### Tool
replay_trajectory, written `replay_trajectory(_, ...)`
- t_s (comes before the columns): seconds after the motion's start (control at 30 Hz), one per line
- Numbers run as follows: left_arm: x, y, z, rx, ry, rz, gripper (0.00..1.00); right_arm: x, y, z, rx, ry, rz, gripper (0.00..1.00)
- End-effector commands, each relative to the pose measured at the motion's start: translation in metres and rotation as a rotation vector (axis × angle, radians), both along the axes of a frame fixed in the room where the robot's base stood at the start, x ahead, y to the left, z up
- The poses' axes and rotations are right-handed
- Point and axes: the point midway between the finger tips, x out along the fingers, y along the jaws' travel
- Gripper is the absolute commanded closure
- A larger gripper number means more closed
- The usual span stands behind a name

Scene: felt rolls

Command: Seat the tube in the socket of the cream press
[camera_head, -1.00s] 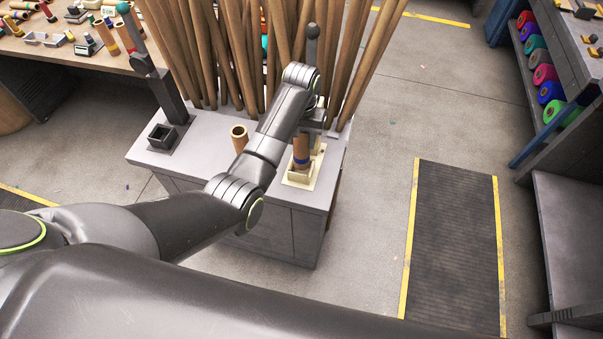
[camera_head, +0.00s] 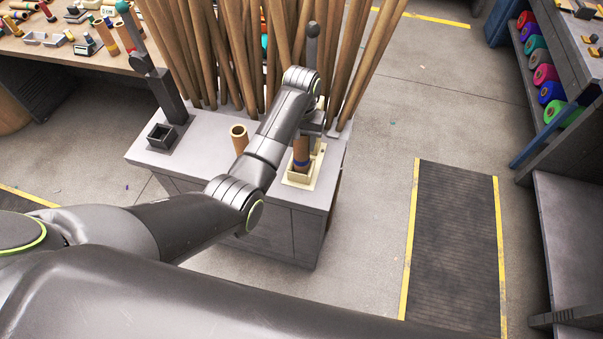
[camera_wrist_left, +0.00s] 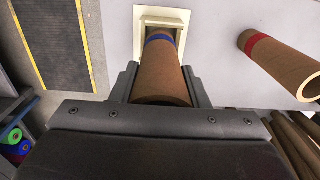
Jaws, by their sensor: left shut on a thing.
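The cardboard tube with a blue band (camera_head: 301,152) stands upright at the cream press (camera_head: 303,177), its lower end inside the square cream socket frame. In the left wrist view the blue-banded tube (camera_wrist_left: 163,72) runs between my fingers down to the cream socket (camera_wrist_left: 143,20). My left gripper (camera_head: 305,132) is shut on the upper part of the tube. Whether the tube's lower end touches the socket floor is hidden. My right gripper is not in view.
A second tube (camera_head: 239,138) stands on the grey cabinet top (camera_head: 215,125) to the left; its red band shows in the left wrist view (camera_wrist_left: 256,43). A dark press (camera_head: 166,135) stands further left. Long cardboard tubes (camera_head: 230,50) lean behind.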

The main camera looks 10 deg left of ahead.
Motion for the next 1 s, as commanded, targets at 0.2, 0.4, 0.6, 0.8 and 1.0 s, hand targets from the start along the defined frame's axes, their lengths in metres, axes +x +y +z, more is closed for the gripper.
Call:
replay_trajectory(0.2,0.000,0.000,-0.003,0.000,0.000,0.000,0.88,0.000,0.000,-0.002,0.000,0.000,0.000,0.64)
replay_trajectory(0.4,0.000,0.000,-0.005,0.000,-0.001,0.000,0.88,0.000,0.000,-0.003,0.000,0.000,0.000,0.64)
replay_trajectory(0.6,0.000,0.000,-0.008,0.000,0.000,0.000,0.88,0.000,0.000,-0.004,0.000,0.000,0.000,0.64)
replay_trajectory(0.8,0.000,0.000,-0.010,0.000,0.000,0.000,0.88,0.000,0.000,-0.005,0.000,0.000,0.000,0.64)
replay_trajectory(1.0,0.000,0.000,-0.013,0.000,0.000,0.000,0.88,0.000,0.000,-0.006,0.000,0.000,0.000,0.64)
